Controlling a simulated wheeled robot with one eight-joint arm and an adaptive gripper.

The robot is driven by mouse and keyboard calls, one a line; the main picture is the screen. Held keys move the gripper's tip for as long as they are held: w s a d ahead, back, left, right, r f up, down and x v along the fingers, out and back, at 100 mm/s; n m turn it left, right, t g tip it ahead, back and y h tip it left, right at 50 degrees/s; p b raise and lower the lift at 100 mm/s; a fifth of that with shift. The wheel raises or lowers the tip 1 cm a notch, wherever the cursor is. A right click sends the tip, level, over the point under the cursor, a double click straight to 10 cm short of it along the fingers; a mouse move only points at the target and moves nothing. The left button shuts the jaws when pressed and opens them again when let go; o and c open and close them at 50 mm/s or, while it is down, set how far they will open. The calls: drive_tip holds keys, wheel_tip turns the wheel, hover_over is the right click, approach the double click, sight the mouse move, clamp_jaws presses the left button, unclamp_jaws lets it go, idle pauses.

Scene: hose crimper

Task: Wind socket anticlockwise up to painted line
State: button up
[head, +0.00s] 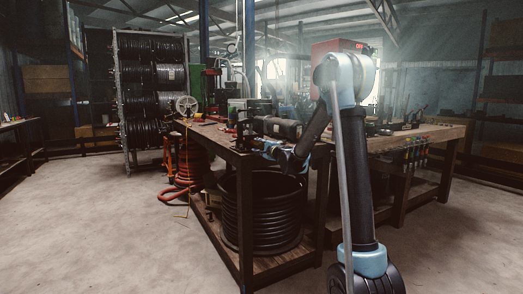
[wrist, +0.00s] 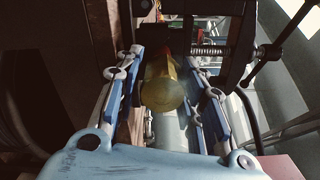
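A brass-yellow round socket (wrist: 163,92) sits between the two blue fingers of my gripper (wrist: 163,58) in the wrist view, its round end facing the camera. The fingers lie along its left and right sides, close to it. I cannot tell whether both pads press on it. Behind it is a dark vise (wrist: 215,32) with a threaded screw. In the head view my gripper (head: 272,150) reaches low over the bench's near edge, and the socket cannot be made out there. No painted line can be made out in either view.
The vise's bar handle (wrist: 268,52) sticks out close to the right finger. In the head view, a coil of black hose (head: 262,215) stands under the workbench (head: 225,140). A hose rack (head: 150,85) stands behind. The floor at left is clear.

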sight(261, 146)
idle(0.3)
drive_tip(key=shift+v, duration=2.5)
drive_tip(key=v, duration=0.5)
drive_tip(key=shift+x, duration=5.05)
